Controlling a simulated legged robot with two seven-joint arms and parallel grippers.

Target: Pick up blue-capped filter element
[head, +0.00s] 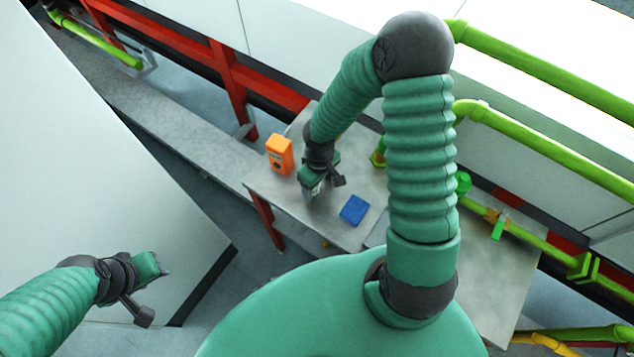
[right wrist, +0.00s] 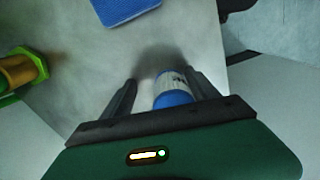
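The blue-capped filter element (right wrist: 172,92) shows in the right wrist view, with a pale printed body and a blue end toward my palm. My right gripper (right wrist: 160,78) is open, with one finger on each side of the element. The element lies nearer the right finger, and a gap shows on the left. In the head view my right gripper (head: 313,190) points down at the grey table (head: 345,235); it mostly hides the element there. My left gripper (head: 162,264) is at lower left, away from the table, and its fingers are not clear.
A blue mesh pad (head: 354,210) lies right of my right gripper. An orange box (head: 280,154) stands left of it. Green pipes (head: 540,245) with valves run along the table's right side. A large pale panel (head: 90,170) fills the left.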

